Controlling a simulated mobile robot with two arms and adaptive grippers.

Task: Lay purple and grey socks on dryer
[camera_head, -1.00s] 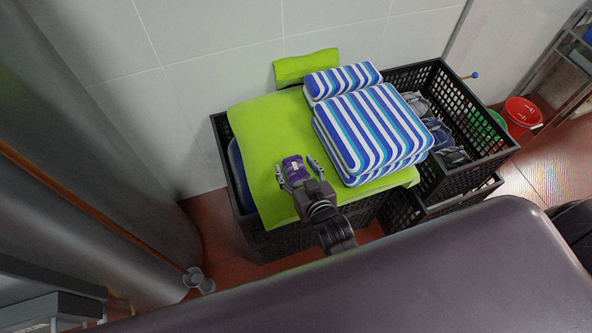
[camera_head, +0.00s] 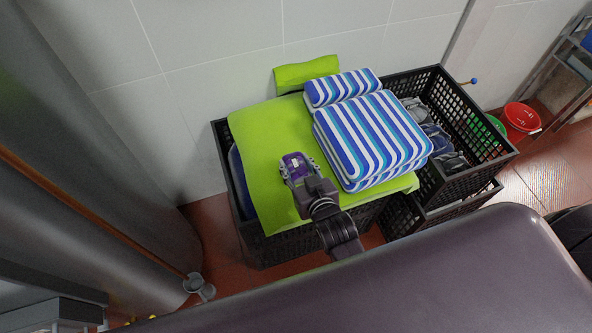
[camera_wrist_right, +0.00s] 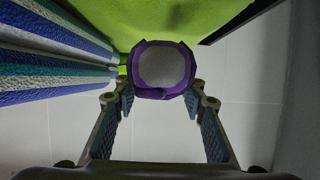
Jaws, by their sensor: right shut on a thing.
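The purple and grey socks (camera_head: 294,161) are a small rolled bundle at the left part of the green cloth (camera_head: 262,126). My right gripper (camera_head: 298,166) is shut on the socks, with one finger on each side. In the right wrist view the bundle (camera_wrist_right: 163,68) shows a grey face with a purple rim beyond the fingers (camera_wrist_right: 157,97). I cannot tell whether the socks still touch the cloth. My left gripper is not in view. I cannot pick out a dryer for certain.
Blue and white striped folded towels (camera_head: 372,138) lie just right of my gripper. A black crate (camera_head: 482,122) holds dark clothes. A red bucket (camera_head: 521,118) stands at the right. A large grey curved body (camera_head: 90,130) fills the left, and a dark padded surface (camera_head: 440,265) the front.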

